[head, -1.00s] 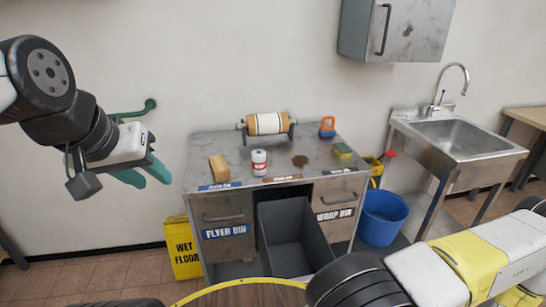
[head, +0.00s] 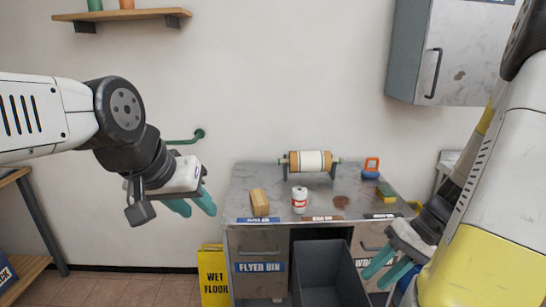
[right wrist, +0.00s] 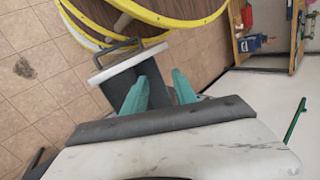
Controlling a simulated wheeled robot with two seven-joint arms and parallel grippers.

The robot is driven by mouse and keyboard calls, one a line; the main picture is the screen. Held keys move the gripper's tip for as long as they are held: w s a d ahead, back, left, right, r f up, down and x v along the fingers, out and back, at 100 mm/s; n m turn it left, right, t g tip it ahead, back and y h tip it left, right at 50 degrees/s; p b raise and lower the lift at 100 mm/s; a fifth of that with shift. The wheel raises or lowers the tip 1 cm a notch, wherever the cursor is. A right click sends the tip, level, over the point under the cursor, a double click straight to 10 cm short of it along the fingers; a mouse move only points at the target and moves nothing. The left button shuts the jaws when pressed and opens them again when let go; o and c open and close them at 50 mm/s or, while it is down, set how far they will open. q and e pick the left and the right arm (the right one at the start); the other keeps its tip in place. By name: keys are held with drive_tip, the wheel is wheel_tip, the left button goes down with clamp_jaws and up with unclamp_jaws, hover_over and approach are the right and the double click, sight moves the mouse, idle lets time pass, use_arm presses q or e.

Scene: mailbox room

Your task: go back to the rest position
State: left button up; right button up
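My left gripper (head: 195,208) hangs in the air left of the desk, in front of the wall. Its two teal fingers are a little apart with nothing visible between them. My right gripper (head: 378,274) is low at the front right of the desk in the head view, its teal fingers pointing down and left. In the right wrist view the fingers of my right gripper (right wrist: 164,78) are apart with a gap between them, and they hold nothing that I can see. My right arm fills the right side of the head view.
The metal desk (head: 262,239) carries a roller (head: 310,161), a wooden block (head: 259,202), a white-and-red can (head: 299,199), an orange-and-blue item (head: 371,168) and a sponge (head: 386,193). A dark bin (head: 325,272) and yellow wet-floor sign (head: 213,275) stand below. A cabinet (head: 450,55) hangs upper right.

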drive_tip(key=a+r+n+t+h, duration=0.1)
drive_tip(key=a+r+t+h, duration=0.1)
drive_tip(key=r, duration=0.7)
drive_tip(key=a+r+t+h, duration=0.2)
drive_tip(key=a+r+t, duration=0.3)
drive_tip(key=a+r, duration=0.2)
wheel_tip(320, 180, up, 3)
drive_tip(key=shift+s+f+n+h, duration=0.2)
drive_tip(key=shift+s+n+h, duration=0.2)
drive_tip(key=shift+s, duration=0.05)
